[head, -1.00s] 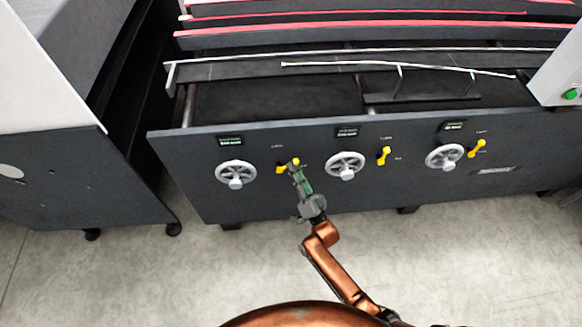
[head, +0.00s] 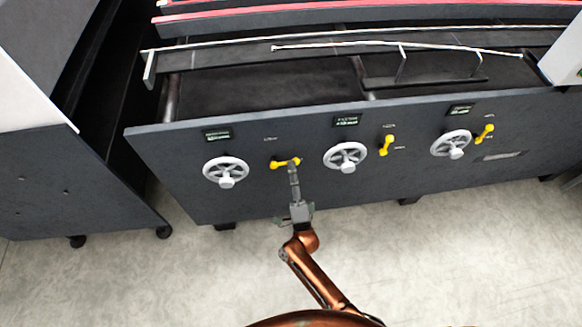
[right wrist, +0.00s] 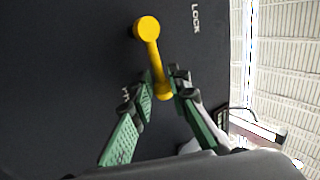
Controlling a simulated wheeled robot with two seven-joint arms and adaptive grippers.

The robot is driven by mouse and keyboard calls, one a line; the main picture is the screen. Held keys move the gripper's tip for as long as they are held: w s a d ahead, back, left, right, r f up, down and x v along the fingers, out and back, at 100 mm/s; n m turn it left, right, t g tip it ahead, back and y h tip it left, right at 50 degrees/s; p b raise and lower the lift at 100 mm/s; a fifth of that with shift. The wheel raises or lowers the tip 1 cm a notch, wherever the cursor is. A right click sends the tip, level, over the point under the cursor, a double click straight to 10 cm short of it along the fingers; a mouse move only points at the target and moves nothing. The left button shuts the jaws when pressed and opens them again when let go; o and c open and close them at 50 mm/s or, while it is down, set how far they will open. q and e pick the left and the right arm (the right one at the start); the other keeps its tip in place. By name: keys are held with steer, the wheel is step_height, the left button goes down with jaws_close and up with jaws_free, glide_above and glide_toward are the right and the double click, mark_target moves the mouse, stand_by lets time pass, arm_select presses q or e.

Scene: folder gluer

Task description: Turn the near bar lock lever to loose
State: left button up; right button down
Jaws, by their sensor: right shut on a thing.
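The yellow lever (head: 284,163) at the left of the dark front panel lies nearly level, between two grey handwheels. In the right wrist view the yellow lever (right wrist: 155,60) has its round hub at the top and its free end low between my fingers. My right gripper (head: 294,165) reaches up from below to the lever's right end. The right gripper (right wrist: 162,88) is shut on that end, with one green-padded finger on each side. A "LOCK" label (right wrist: 195,18) is on the panel right of the hub. My left gripper is not in view.
Handwheels stand left (head: 226,172) and right (head: 345,157) of the lever. Two more yellow levers (head: 386,145) (head: 485,134) and another handwheel (head: 451,144) are farther right. A dark cabinet (head: 75,190) stands at the left. The floor before the panel is clear.

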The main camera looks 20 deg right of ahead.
stand_by(0.4)
steer(key=c, duration=1.8)
jaws_free()
steer(key=shift+c, duration=0.2)
steer(key=shift+s+f, duration=0.1)
steer(key=v, duration=1.1)
steer(key=shift+s+f, duration=0.3)
steer(key=shift+a, duration=0.1)
